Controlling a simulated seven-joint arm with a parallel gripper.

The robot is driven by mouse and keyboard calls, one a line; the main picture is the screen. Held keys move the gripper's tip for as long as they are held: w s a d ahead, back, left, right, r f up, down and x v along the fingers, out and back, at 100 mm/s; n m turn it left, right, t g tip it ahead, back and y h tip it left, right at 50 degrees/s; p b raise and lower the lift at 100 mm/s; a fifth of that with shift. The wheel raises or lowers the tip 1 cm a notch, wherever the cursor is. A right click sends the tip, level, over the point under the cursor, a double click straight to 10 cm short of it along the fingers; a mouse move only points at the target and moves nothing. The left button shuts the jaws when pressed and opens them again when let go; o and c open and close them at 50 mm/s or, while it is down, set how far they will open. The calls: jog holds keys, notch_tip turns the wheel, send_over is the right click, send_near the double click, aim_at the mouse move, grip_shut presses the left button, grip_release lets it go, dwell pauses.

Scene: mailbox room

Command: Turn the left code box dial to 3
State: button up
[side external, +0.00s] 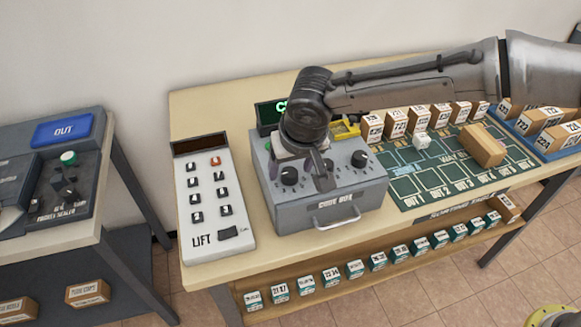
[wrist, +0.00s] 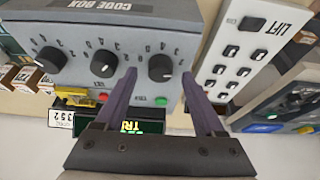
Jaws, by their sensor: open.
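The grey code box (side external: 330,208) stands on the table, with black dials and printed numbers on its sloping top. The wrist view shows the box upside down, with the left dial (wrist: 160,68) on the right side, between the lines of my open fingers (wrist: 159,76). The fingers are empty. I cannot tell whether they touch the panel. The left dial's exact setting is too small to read.
A LIFT keypad (side external: 213,200) stands close left of the box. A green-lit display (side external: 270,115) is behind it, partly hidden by my arm. A green sorting board (side external: 425,175) with boxes lies to the right. Red and green buttons (wrist: 161,100) sit near the dials.

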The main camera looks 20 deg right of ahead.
jog(key=shift+w+f, duration=0.25)
jog(key=shift+f, duration=0.35)
grip_shut()
